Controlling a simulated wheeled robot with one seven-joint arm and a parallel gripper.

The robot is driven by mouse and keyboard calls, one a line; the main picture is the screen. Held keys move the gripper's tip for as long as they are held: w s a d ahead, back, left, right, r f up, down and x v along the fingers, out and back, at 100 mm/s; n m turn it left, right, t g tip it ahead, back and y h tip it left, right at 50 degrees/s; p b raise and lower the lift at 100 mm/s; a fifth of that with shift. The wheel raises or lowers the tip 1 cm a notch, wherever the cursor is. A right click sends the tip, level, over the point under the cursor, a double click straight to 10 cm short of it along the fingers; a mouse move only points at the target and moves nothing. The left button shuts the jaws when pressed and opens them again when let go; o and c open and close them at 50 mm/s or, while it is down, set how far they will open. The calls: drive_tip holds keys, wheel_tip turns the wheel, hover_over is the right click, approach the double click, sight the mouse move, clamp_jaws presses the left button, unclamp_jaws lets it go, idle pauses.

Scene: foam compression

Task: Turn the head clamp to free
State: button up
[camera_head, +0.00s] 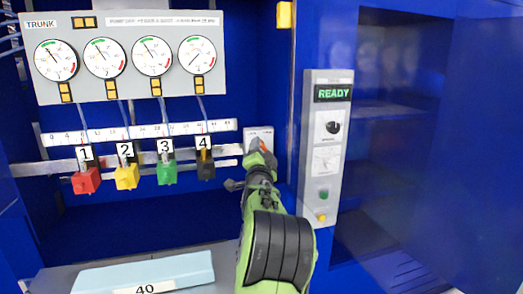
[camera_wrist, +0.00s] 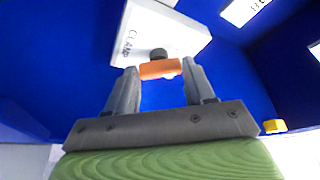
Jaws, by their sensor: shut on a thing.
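The head clamp is a light grey plate marked CLAMP (camera_wrist: 175,32) with a dark round pivot and an orange handle (camera_wrist: 159,69) in the wrist view. In the head view the clamp plate (camera_head: 258,134) sits on the blue back wall, right of the numbered clips, and my arm partly hides it. My gripper (camera_wrist: 160,75) has its two grey fingers closed on either side of the orange handle. In the head view my gripper (camera_head: 259,148) is at the clamp. The setting labels on the plate are too small to read.
A grey panel with a green READY display (camera_head: 331,93) stands right of my arm. Red (camera_head: 86,181), yellow (camera_head: 126,177), green (camera_head: 166,172) and black (camera_head: 205,167) clips hang at left under four-dial gauges. A pale blue foam block (camera_head: 145,270) lies below.

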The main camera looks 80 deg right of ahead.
drive_tip(key=m+y+p, duration=0.1)
drive_tip(key=m, duration=0.3)
drive_tip(key=r+m+g+y+p, duration=0.1)
drive_tip(key=m+y, duration=0.1)
drive_tip(key=m, duration=0.2)
drive_tip(key=m+y+p, duration=0.1)
drive_tip(key=m, duration=0.3)
drive_tip(key=shift+r, duration=0.25)
drive_tip(key=shift+s+m+y+p, duration=0.1)
drive_tip(key=shift+m+y+p, duration=0.8)
drive_tip(key=shift+m+p, duration=0.5)
drive_tip(key=shift+t, duration=0.3)
drive_tip(key=o, duration=1)
drive_tip(key=shift+o, duration=0.2)
